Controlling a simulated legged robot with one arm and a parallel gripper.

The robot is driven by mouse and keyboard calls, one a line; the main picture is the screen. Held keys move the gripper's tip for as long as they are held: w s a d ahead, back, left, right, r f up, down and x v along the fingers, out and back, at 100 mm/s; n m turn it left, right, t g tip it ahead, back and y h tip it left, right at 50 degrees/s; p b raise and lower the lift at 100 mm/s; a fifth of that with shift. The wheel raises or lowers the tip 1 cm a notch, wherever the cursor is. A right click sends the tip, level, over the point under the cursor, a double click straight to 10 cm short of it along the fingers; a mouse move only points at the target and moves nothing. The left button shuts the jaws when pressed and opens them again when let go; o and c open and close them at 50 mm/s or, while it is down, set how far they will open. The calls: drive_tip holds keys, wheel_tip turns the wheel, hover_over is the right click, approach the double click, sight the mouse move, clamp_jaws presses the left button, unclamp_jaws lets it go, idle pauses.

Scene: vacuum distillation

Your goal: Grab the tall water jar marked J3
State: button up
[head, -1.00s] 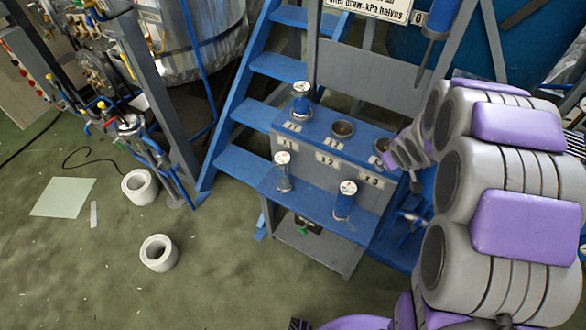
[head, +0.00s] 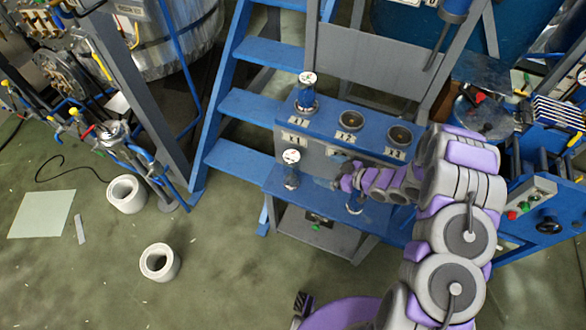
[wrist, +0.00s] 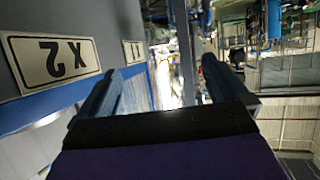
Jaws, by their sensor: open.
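My gripper (wrist: 162,72) is open in the wrist view, its two blue fingers apart with nothing between them. In the head view it is at the blue stand, in front of the label X2 (wrist: 58,62). A jar with a white marked cap (head: 307,90) stands upright at the left hole of the upper shelf. A second white-capped jar (head: 291,168) stands on the lower shelf below X1. A third jar, on the right of the lower shelf, is mostly or wholly hidden behind my gripper. I cannot read the cap marks, so I cannot tell which is J3.
The upper shelf (head: 325,116) has two empty round holes, in the middle and at the right. Blue steps (head: 247,104) rise at the stand's left. White rings (head: 160,262) lie on the green floor. A blue machine (head: 545,205) stands at the right.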

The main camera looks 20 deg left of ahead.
sight(298, 162)
drive_tip(key=x, duration=0.4)
drive_tip(key=b+x, duration=0.1)
drive_tip(key=x, duration=0.3)
drive_tip(key=b+x, duration=0.1)
drive_tip(key=x, duration=0.2)
drive_tip(key=shift+s+a+f, duration=0.15)
drive_tip(key=shift+a, duration=0.3)
drive_tip(key=shift+a+b, duration=0.25)
drive_tip(key=shift+b, duration=0.05)
drive_tip(key=shift+d, duration=0.35)
drive_tip(key=shift+w+a+f+b, duration=0.1)
drive_tip(key=shift+w+b, duration=0.15)
drive_tip(key=shift+b, duration=0.05)
drive_tip(key=b+x, duration=0.1)
drive_tip(key=x, duration=0.4)
drive_tip(key=shift+a, duration=0.45)
drive_tip(key=shift+d+r, duration=0.25)
drive_tip(key=shift+d, duration=0.3)
drive_tip(key=shift+c, duration=0.3)
drive_tip(key=shift+d+r, duration=0.1)
drive_tip(key=shift+d, duration=0.2)
drive_tip(key=c, duration=0.3)
drive_tip(key=shift+s+a+f, duration=0.1)
drive_tip(key=shift+a+f, duration=0.15)
drive_tip(key=shift+a, duration=0.35)
drive_tip(key=c, duration=0.7)
drive_tip(key=shift+d, duration=0.35)
drive_tip(key=c, duration=0.5)
drive_tip(key=shift+c, duration=0.6)
